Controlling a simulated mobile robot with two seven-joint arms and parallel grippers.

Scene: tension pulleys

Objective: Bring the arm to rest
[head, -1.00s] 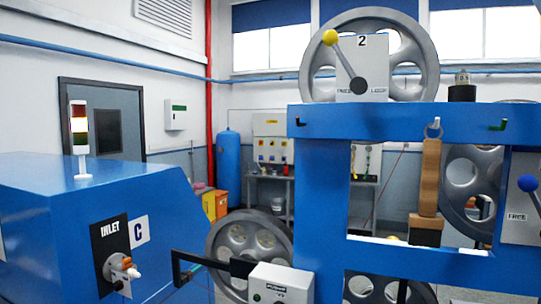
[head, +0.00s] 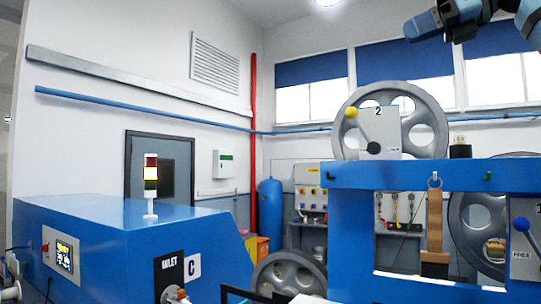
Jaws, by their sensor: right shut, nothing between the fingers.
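My right gripper (head: 415,30) is at the top right of the head view, high above the blue frame (head: 400,175). My right arm comes in from the right edge, in front of the windows. The gripper is apart from the frame and wheels. My left gripper is not in view. On the frame, the large grey wheel marked 2 (head: 433,120) has a lever with a yellow knob (head: 351,112) tilted up to the left. A lever with a blue knob (head: 521,224) is at the right edge.
A wooden strip (head: 435,220) hangs from a ring on the frame. A blue cabinet (head: 100,225) with a signal light (head: 151,185) stands at the left. A blue tank (head: 270,207) and a control panel (head: 310,185) are at the back. Space around the right gripper looks clear.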

